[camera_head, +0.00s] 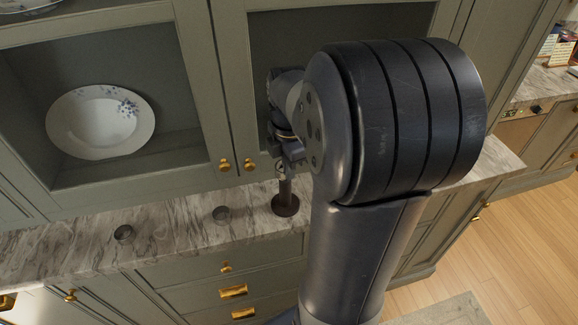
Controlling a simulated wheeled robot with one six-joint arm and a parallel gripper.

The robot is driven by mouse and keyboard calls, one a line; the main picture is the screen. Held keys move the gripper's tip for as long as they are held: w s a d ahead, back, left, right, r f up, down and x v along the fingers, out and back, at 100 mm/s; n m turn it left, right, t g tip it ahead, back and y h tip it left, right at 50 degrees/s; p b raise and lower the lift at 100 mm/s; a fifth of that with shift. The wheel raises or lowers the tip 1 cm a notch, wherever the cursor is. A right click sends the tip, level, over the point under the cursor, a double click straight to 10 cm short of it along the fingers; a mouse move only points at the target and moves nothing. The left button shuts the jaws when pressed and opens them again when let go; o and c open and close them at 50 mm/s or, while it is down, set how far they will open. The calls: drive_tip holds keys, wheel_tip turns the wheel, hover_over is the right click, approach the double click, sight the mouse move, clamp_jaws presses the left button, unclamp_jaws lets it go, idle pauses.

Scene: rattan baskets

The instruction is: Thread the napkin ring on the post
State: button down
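A dark post on a round brown base (285,207) stands upright on the marble counter, close to its front edge. My gripper (284,160) is just above the post, partly hidden behind my own arm. A small ring-like shape (281,169) shows at the fingertips, over the top of the post. It is too small to tell whether the fingers hold it or whether it is around the post.
The marble counter (175,222) is a narrow strip between drawers below and a green glass-fronted cabinet (205,95) behind. Gold knobs (249,165) stick out near my gripper. A flowered plate (75,125) stands inside the cabinet. The counter between the loose pieces is clear.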

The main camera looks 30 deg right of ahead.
drive_tip(key=shift+f+b, duration=0.7)
drive_tip(key=shift+f, duration=0.4)
drive_tip(key=c, duration=2.1)
unclamp_jaws()
drive_tip(key=o, duration=0.5)
drive_tip(key=shift+c, duration=0.2)
drive_tip(key=shift+o, duration=0.3)
drive_tip(key=shift+s, duration=0.1)
drive_tip(key=shift+f, duration=0.1)
wheel_tip(320, 180, up, 2)
drive_tip(key=shift+r+p, duration=0.1)
drive_tip(key=shift+p, duration=0.8)
wheel_tip(320, 180, up, 6)
drive_tip(key=p, duration=0.5)
drive_tip(key=shift+r, duration=0.1)
